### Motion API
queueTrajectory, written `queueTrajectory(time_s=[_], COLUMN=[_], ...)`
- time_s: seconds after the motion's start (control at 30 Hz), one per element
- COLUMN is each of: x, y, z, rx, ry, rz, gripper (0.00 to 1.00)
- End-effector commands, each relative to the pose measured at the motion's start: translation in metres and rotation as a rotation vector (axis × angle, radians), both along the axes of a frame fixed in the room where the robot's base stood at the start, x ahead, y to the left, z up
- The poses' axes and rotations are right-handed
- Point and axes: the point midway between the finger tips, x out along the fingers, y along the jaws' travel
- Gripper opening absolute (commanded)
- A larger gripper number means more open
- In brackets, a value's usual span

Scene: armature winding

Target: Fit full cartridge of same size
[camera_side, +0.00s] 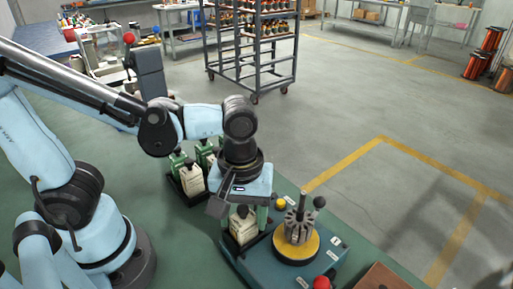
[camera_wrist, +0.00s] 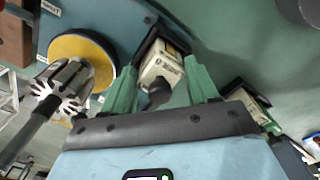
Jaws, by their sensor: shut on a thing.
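My gripper (camera_wrist: 163,72) has its two green fingers shut on a cream cartridge (camera_wrist: 168,62) with a printed label, one finger on each side. A dark round knob shows on the cartridge's near end in the wrist view. The cartridge is upright in the side view (camera_side: 243,228), below my wrist. It is at a black-edged holder (camera_wrist: 148,47) at the edge of the blue winder base (camera_side: 255,262). I cannot tell whether it is fully seated. More cream cartridges with green tops (camera_side: 191,179) stand in a dark tray behind; one shows in the wrist view (camera_wrist: 245,103).
The slotted metal armature (camera_side: 297,226) stands on a yellow disc (camera_side: 288,252) right of the gripper, close by. A red knob (camera_side: 321,283) and a yellow knob (camera_side: 281,204) stick up from the base. A brown block (camera_side: 383,278) lies at the lower right.

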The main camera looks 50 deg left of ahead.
Motion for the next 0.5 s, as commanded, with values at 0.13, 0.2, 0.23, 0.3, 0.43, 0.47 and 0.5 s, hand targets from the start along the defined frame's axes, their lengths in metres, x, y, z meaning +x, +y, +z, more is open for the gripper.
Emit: queueTrajectory(time_s=[0.13,0.2,0.23,0.3,0.43,0.47,0.5], x=[0.0000,0.0000,0.0000,0.0000,0.0000,0.0000,0.0000], y=[0.0000,0.0000,0.0000,0.0000,0.0000,0.0000,0.0000], z=[-0.0011,-0.0012,-0.0011,-0.0011,-0.0011,-0.0011,-0.0011], rx=[0.000,0.000,0.000,0.000,0.000,0.000,0.000], ry=[0.000,0.000,0.000,0.000,0.000,0.000,0.000], rz=[0.000,0.000,0.000,0.000,0.000,0.000,0.000], gripper=[0.25,0.25,0.25,0.25,0.25,0.25,0.60])
